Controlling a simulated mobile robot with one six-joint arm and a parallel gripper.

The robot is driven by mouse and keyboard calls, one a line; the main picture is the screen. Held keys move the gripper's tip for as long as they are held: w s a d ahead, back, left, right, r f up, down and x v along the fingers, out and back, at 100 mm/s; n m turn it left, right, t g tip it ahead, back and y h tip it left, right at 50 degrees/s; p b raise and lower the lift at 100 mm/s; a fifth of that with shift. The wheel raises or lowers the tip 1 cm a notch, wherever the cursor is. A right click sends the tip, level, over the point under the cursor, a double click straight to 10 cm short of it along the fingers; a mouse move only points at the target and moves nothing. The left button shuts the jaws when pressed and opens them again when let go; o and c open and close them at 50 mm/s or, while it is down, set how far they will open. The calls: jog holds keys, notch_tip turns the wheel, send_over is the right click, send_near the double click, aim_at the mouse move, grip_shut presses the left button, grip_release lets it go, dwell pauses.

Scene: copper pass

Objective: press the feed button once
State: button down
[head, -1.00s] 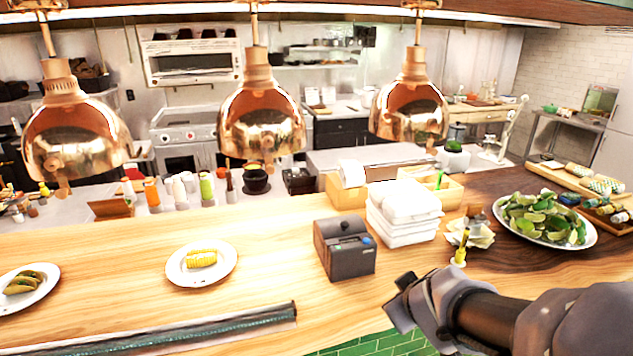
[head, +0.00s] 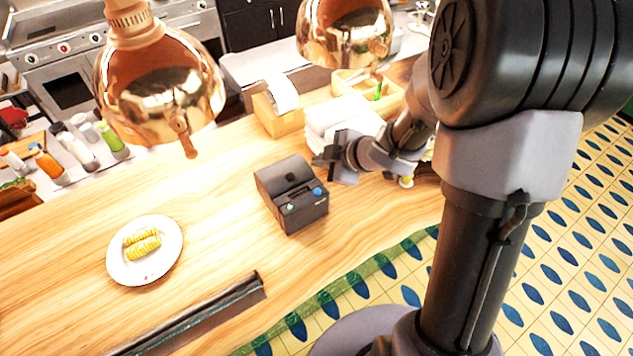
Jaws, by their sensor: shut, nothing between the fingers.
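A dark grey box-shaped printer (head: 292,196) sits on the wooden counter in the head view. Its top front edge carries a round blue button (head: 317,191) at the right and a small pale green spot (head: 291,208) at the left. I cannot read any label, so I cannot tell which one is the feed button. My gripper (head: 322,161) is shut and empty. It shows behind and to the right of the printer, in front of the white towels, with its tips pointing left. It appears apart from the printer.
Folded white towels (head: 340,113) are stacked behind my gripper, partly hidden by it. A plate (head: 119,270) with corn lies to the left. Copper lamps (head: 163,85) hang over the counter (head: 222,190). The wood around the printer's front and left is clear.

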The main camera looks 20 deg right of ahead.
aim_at(320, 193)
jog(key=shift+w+f+b, duration=0.15)
jog(key=shift+f+b, duration=4.2)
jog(key=shift+f, duration=0.05)
jog(key=shift+f, duration=0.1)
jog(key=shift+f+b, duration=0.3)
jog(key=shift+f+b, duration=0.35)
jog(key=shift+f, duration=0.15)
jog(key=shift+r, duration=0.15)
jog(key=shift+r+p, duration=0.8)
jog(key=shift+p, duration=0.15)
notch_tip(320, 193, up, 5)
jog(key=p, duration=0.5)
jog(key=shift+r, duration=0.1)
